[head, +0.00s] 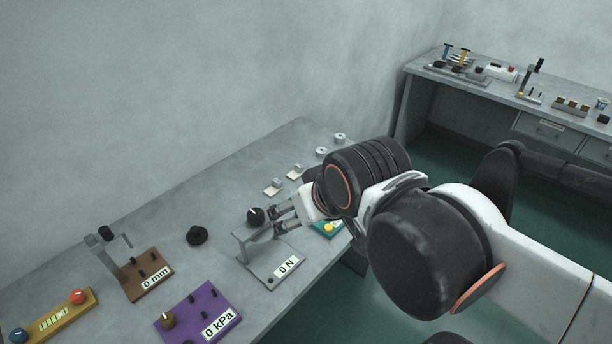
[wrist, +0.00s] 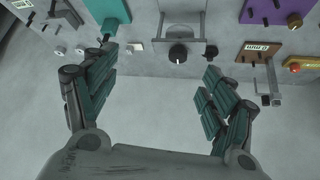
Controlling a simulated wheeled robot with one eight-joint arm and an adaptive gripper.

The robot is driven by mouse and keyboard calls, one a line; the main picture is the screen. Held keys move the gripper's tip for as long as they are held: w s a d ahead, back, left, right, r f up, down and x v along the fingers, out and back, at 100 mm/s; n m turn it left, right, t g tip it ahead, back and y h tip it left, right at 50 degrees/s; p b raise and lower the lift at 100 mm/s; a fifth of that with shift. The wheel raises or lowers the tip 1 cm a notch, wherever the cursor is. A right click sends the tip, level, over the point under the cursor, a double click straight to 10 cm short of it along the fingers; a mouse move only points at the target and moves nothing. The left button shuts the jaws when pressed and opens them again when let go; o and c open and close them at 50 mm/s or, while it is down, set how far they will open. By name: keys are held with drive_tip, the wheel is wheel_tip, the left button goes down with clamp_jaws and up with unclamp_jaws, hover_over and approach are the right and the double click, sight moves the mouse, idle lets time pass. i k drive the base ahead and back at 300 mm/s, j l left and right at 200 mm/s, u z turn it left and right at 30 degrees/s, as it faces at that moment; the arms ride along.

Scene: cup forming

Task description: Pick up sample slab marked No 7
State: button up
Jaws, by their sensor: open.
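Small pale slabs lie in a row on the grey bench in the head view, one (head: 273,187) nearer and one (head: 295,172) just beyond it. Their markings are too small to read, so I cannot tell which is No 7. In the wrist view a pale slab (wrist: 134,47) lies near the left fingertip. My gripper (head: 276,221) is open and empty above the bench, beside the grey 0 N device. Its two spread fingers also show in the wrist view (wrist: 161,80), with bare bench between them.
Two round pale pieces (head: 321,152) (head: 340,137) sit past the slabs. A grey 0 N device (head: 270,262), a black knob (head: 196,235), a brown 0 mm device (head: 148,275), a purple 0 kPa box (head: 198,312) and a yellow box (head: 52,318) occupy the bench. The wall side is clear.

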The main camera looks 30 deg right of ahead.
sight(297, 171)
drive_tip(key=l+u, duration=0.15)
drive_tip(key=u, duration=1.4)
drive_tip(key=k+l+u, duration=0.2)
drive_tip(key=l+u, duration=0.25)
drive_tip(key=l, duration=0.15)
drive_tip(key=k+l+u, duration=0.3)
drive_tip(key=l+u, duration=0.15)
drive_tip(key=l, duration=0.15)
drive_tip(key=k+l+u, duration=0.75)
drive_tip(key=u, duration=0.15)
drive_tip(key=k+l+u, duration=0.1)
drive_tip(key=k+l, duration=0.15)
drive_tip(key=k, duration=0.3)
drive_tip(key=k+l, duration=0.15)
drive_tip(key=k, duration=0.4)
drive_tip(key=k+l+u, duration=0.15)
drive_tip(key=k, duration=0.4)
drive_tip(key=k+l, duration=0.15)
drive_tip(key=k+l+z, duration=0.05)
